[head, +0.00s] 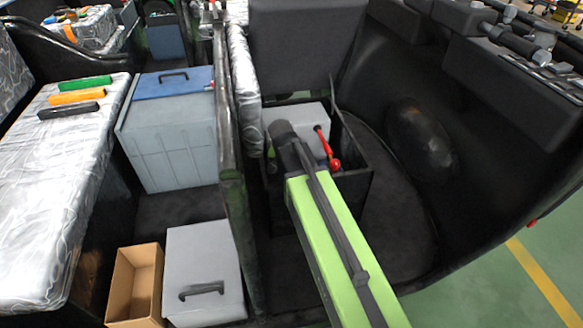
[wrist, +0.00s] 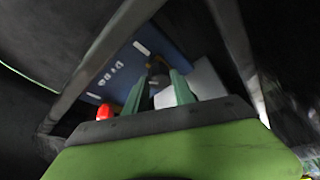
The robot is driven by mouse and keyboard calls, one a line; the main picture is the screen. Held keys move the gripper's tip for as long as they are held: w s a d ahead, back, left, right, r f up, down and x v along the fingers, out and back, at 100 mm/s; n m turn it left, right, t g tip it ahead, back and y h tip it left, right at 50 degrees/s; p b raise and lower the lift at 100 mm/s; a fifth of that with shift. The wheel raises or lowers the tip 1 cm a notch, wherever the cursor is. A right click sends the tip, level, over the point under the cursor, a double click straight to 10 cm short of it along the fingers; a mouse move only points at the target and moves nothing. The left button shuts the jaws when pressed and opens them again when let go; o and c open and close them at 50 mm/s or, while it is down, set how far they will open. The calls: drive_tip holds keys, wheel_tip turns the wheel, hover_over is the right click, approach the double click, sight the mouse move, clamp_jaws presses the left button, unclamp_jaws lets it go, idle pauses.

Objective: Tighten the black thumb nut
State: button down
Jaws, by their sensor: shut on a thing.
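My green arm reaches into the open box under the front seat in the head view, and its black wrist hides the fingertips there. In the wrist view my gripper (wrist: 158,88) has its two green fingers closed around a small dark part, which looks like the black thumb nut (wrist: 157,70). The nut is partly hidden by the fingers, and its thread is not visible. Behind it is a blue battery (wrist: 118,68) with white lettering. A red cap (wrist: 104,112) shows left of the fingers; a red cable end (head: 328,150) shows beside my wrist in the head view.
Dark walls of the box (head: 352,195) stand close around my gripper. A grey block (wrist: 205,80) is right of the fingers. Left of the box are a dark post (head: 230,180), a grey bin with a blue lid (head: 172,82), a grey case (head: 203,262) and a cardboard box (head: 135,280).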

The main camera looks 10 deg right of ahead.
drive_tip(key=shift+m, duration=0.4)
drive_tip(key=c, duration=1.3)
unclamp_jaws()
drive_tip(key=shift+c, duration=0.2)
